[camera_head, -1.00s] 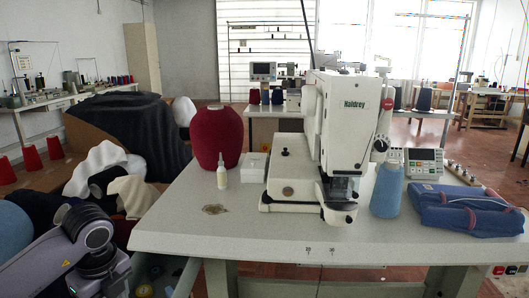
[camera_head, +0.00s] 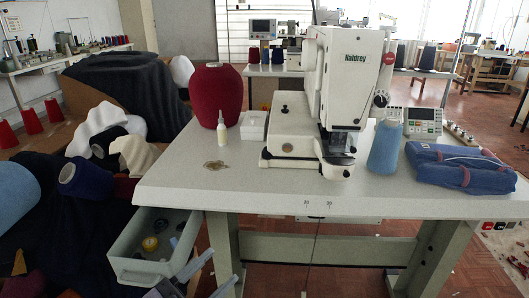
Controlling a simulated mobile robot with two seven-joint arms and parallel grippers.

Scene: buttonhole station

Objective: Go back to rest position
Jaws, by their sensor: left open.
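My left gripper (camera_head: 217,267) shows at the bottom edge, left of the middle, with its two grey fingers spread apart and nothing seen between them. It is in front of the table's left leg and just right of the open drawer (camera_head: 128,268). The gripper's body is mostly cut off by the lower edge. My right gripper is not in view.
The drawer holds small items. Fabric heaps (camera_head: 125,85) lie at left.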

